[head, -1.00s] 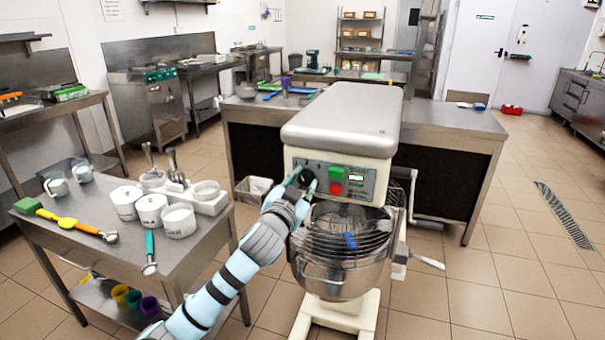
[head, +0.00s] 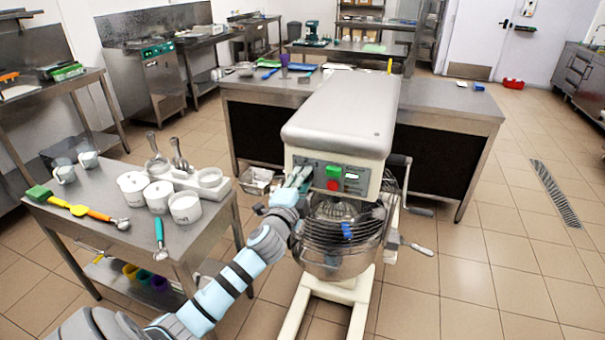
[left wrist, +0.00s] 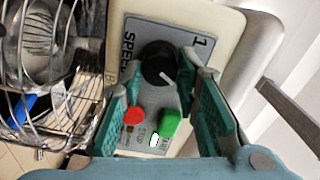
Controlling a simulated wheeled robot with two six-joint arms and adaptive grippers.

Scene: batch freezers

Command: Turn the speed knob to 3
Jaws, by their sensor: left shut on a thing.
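The mixer (head: 335,125) stands in the middle of the head view with a control panel on its front. In the left wrist view the speed knob (left wrist: 157,62) is round and black with a white pointer mark. It sits on a grey panel with "SPE..." and a "1" visible. My left gripper (head: 298,176) is at the panel, its teal fingers shut on the knob from two sides; it also shows in the left wrist view (left wrist: 161,75). The fingers hide the knob in the head view. The other speed numbers are hidden. My right gripper is not in view.
A green button (left wrist: 170,122) and a red button (left wrist: 133,115) sit close to the knob and fingers. The wire bowl guard (head: 345,222) is just below the panel. A steel table (head: 105,235) with white pots and scoops stands at the left.

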